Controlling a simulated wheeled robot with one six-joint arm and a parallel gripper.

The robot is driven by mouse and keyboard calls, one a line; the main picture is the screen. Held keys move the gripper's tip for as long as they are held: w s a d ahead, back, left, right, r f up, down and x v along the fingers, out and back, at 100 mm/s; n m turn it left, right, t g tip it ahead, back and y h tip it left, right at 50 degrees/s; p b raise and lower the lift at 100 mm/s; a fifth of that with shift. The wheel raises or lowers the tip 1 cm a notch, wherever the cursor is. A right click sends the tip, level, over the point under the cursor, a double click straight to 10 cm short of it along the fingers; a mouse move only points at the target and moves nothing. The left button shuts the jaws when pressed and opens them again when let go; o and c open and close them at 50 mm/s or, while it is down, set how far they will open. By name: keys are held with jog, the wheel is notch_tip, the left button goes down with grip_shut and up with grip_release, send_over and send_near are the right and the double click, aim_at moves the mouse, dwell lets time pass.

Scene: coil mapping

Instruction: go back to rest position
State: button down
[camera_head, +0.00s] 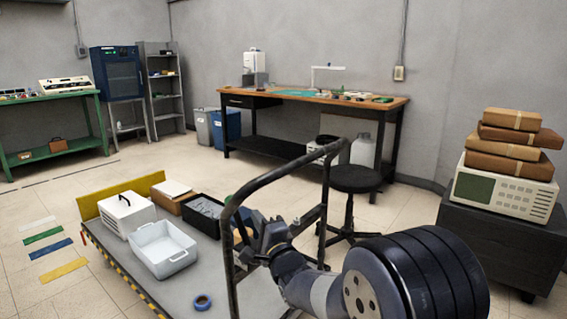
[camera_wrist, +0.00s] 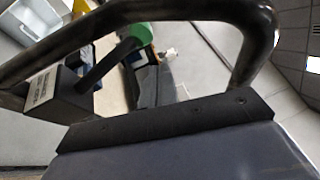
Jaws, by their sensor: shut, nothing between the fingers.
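My gripper (camera_head: 262,230) shows in the head view at the end of my dark, bent arm, just behind the black tubular handle of the cart. It is shut and empty, though its fingertips are small and hard to make out against the dark handle. In the wrist view, a dark plate and grey surface fill the bottom. The cart handle (camera_wrist: 170,8) arches close across the top of that view.
A black stool (camera_head: 355,180) stands behind. Stacked parcels (camera_head: 508,140) rest at right.

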jog(key=s+d+f+m+t+b, duration=0.2)
jog(key=s+d+t+b, duration=0.1)
jog(key=b, duration=0.2)
jog(key=shift+f, duration=0.4)
jog(key=shift+w+f+b, duration=0.1)
jog(key=shift+b, duration=0.2)
